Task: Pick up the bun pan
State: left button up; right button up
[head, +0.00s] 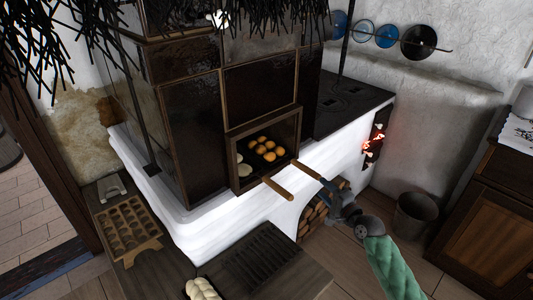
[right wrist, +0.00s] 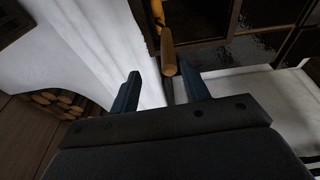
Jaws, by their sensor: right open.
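The bun pan (head: 256,152) is dark and sits inside the open oven niche with several golden buns (head: 271,154) on it. Two wooden handles stick out of the niche, a left one (head: 278,189) and a right one (head: 307,171); I cannot tell for sure which belongs to the pan. My right gripper (head: 327,188) is open and empty, just beyond the outer end of the right handle. In the right wrist view, a wooden handle (right wrist: 168,52) points toward the gap between the open fingers (right wrist: 160,80). My left gripper is not in view.
Pale dough rounds (head: 244,169) lie at the niche's left. Below are a firewood recess (head: 318,214) and a white stove ledge (head: 215,205). A dark slatted rack (head: 258,258) lies on the front table. A glowing firebox (head: 373,145) and a bucket (head: 414,215) are at right.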

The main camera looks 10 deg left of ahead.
aim_at(314, 175)
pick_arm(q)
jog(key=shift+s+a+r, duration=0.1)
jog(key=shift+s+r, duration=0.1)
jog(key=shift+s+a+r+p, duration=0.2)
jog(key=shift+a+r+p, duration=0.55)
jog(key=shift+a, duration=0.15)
pick_arm(e)
jog(key=shift+m+t, duration=0.3)
jog(key=x, duration=0.4)
jog(key=r+x, duration=0.1)
jog(key=x, duration=0.2)
jog(key=shift+w+d, duration=0.15)
jog(key=shift+w, duration=0.15)
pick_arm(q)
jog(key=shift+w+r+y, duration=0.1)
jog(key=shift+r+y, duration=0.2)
pick_arm(e)
jog(key=shift+w+a, duration=0.3)
jog(key=shift+w, duration=0.1)
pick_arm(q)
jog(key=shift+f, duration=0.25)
pick_arm(e)
grip_shut()
